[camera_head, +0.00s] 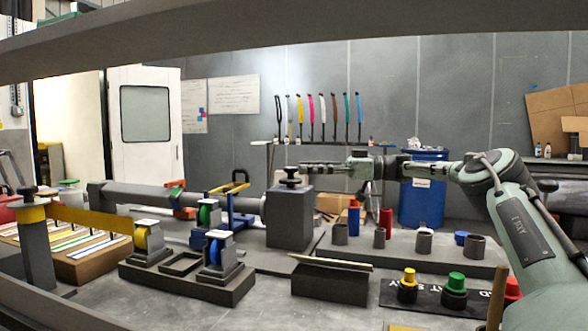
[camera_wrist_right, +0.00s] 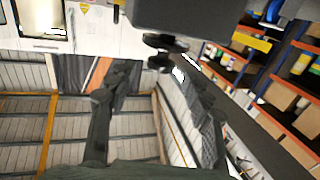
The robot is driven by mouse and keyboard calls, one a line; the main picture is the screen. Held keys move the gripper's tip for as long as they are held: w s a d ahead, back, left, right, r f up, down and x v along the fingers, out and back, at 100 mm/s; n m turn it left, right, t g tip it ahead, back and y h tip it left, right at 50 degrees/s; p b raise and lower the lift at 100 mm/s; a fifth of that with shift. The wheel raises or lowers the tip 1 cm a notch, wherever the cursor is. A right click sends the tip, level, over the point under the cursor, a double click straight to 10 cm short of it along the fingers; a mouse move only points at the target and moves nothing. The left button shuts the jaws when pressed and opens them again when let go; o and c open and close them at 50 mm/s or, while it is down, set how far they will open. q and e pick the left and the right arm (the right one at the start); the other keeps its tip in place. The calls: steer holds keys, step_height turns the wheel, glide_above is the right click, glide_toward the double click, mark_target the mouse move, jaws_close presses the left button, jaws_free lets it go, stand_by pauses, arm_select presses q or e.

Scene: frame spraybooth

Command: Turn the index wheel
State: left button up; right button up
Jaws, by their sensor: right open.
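The index wheel looks to be the small black stacked knob (camera_head: 290,177) on top of a grey block (camera_head: 289,217), at the end of a long grey horizontal cylinder. In the right wrist view the black knob (camera_wrist_right: 163,52) hangs from the dark block, as the picture is turned over. My right gripper (camera_head: 308,168) comes in from the right, level with the knob and just right of it. In the wrist view its two dark fingers (camera_wrist_right: 155,75) are spread apart, with the knob near their tips and nothing gripped. Contact cannot be told. My left gripper is not in view.
Grey cups (camera_head: 424,242), a red cylinder (camera_head: 386,223) and a blue bottle (camera_head: 354,217) stand right of the block. Wheel stands (camera_head: 215,258) are at the front left. A blue drum (camera_head: 423,190) is behind. A grey beam crosses the top.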

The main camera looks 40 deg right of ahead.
steer(key=v, duration=0.7)
steer(key=shift+s, duration=0.1)
